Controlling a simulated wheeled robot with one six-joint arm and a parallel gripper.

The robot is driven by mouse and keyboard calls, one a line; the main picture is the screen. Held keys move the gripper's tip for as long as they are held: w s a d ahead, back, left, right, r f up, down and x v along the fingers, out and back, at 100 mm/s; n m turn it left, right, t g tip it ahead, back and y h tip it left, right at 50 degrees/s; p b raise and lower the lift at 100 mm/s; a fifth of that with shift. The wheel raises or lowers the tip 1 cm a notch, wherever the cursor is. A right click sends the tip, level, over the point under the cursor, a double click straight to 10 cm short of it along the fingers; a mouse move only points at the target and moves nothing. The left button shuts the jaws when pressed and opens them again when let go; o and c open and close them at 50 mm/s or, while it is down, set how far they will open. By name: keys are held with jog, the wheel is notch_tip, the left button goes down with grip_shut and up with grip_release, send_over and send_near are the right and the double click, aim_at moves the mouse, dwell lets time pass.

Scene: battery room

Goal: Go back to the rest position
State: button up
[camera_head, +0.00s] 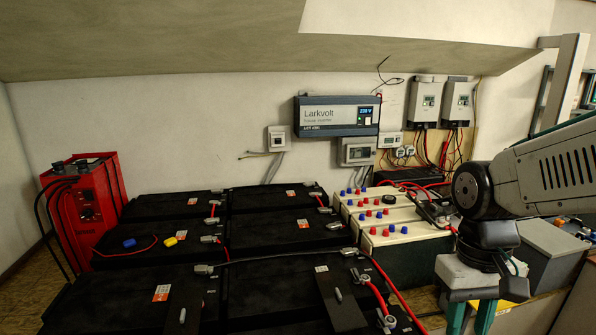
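My arm (545,170) comes in from the right edge and bends down at its dark wrist joint. My gripper (471,316) hangs from it at the lower right and points downward. Its two teal fingers stand apart with a gap between them, and I see nothing held there. The fingertips run out of the bottom of the picture. The gripper is to the right of the black batteries (135,300) and in front of the cream-topped battery (400,235).
Large black batteries with cables fill the lower left and middle. A red charger (85,210) stands at the left. A Larkvolt inverter (337,115) and two controllers (425,102) hang on the back wall. A grey box (550,245) is right of my gripper. A sloped ceiling hangs above.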

jog(key=s+r+t, duration=0.3)
jog(key=s+r, duration=0.2)
jog(key=s, duration=0.3)
jog(key=shift+d+r, duration=0.15)
jog(key=shift+d, duration=0.3)
